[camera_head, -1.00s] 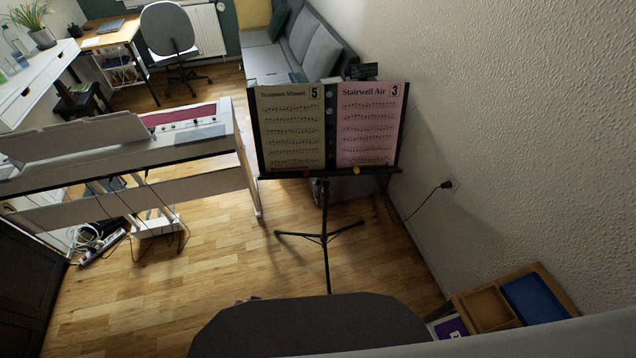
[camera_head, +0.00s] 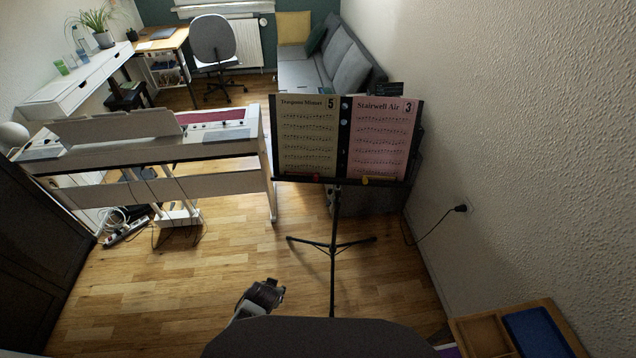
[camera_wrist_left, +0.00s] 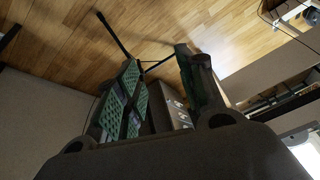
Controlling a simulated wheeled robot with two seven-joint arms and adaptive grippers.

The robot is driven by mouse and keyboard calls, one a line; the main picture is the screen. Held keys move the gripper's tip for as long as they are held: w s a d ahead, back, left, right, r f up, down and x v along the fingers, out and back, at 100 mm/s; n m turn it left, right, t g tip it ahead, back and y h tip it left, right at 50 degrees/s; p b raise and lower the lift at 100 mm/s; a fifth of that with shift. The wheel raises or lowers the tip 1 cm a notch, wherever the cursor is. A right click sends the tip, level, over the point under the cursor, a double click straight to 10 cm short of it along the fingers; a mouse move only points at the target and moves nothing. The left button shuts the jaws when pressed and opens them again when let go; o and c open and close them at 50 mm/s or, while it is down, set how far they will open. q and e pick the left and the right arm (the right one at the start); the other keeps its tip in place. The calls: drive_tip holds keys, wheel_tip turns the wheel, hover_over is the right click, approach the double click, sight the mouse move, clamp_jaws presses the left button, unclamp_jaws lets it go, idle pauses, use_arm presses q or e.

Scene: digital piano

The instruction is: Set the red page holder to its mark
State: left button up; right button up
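The red page holder (camera_head: 317,177) is a small red piece on the ledge of the black music stand (camera_head: 337,187), below the cream sheet numbered 5 (camera_head: 308,135). A yellow piece (camera_head: 365,180) sits farther right on the ledge, below the pink sheet numbered 3 (camera_head: 381,140). I cannot make out the red holder's mark. My left gripper (camera_head: 263,293) is low in front of the stand, to its left and apart from it. In the left wrist view its green-padded fingers (camera_wrist_left: 158,58) are spread with nothing between them. My right gripper is not in view.
A white digital piano (camera_head: 150,150) stands left of the stand. The stand's tripod legs (camera_head: 333,243) spread over the wooden floor. A wall with a plug and cable (camera_head: 460,208) is to the right. A wooden tray with a blue compartment (camera_head: 535,333) is at the lower right.

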use_arm(q)
drive_tip(key=w+d+r+t, duration=0.3)
drive_tip(key=w+d+r, duration=0.1)
drive_tip(key=r, duration=0.6)
drive_tip(key=w+d+r+t, duration=0.2)
drive_tip(key=w+d+r, duration=0.3)
drive_tip(key=r, duration=0.6)
drive_tip(key=w+d+r+t, duration=0.3)
drive_tip(key=w+d+r, duration=0.2)
drive_tip(key=r, duration=0.6)
drive_tip(key=shift+w+n+t, duration=0.3)
drive_tip(key=shift+w+n, duration=0.1)
drive_tip(key=shift+w, duration=0.15)
drive_tip(key=shift+d, duration=0.1)
drive_tip(key=shift+f, duration=0.1)
